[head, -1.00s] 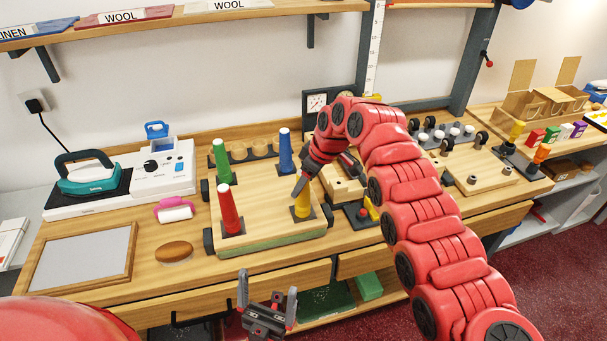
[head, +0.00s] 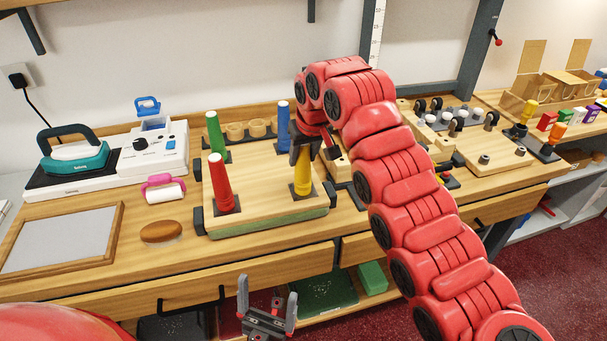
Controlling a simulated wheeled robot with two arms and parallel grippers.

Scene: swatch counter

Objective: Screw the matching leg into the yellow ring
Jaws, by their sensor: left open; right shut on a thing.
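The yellow leg (head: 302,178) stands upright at the near right corner of the wooden board (head: 262,208). My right gripper (head: 301,156) is shut on its upper part from above. The yellow ring cannot be made out apart from the leg; a dark square mount shows at its foot. A red leg (head: 219,184), a green leg (head: 214,134) and a blue leg (head: 283,124) stand upright at the other corners. My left gripper (head: 268,304) is open and empty, in front of the drawers and low in the picture.
An iron (head: 74,155), a pink-handled roller (head: 163,188), a brown oval block (head: 161,233) and a framed grey panel (head: 65,240) lie left of the board. Wooden fixtures (head: 488,152) stand to the right, partly behind my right arm. The counter's front strip is clear.

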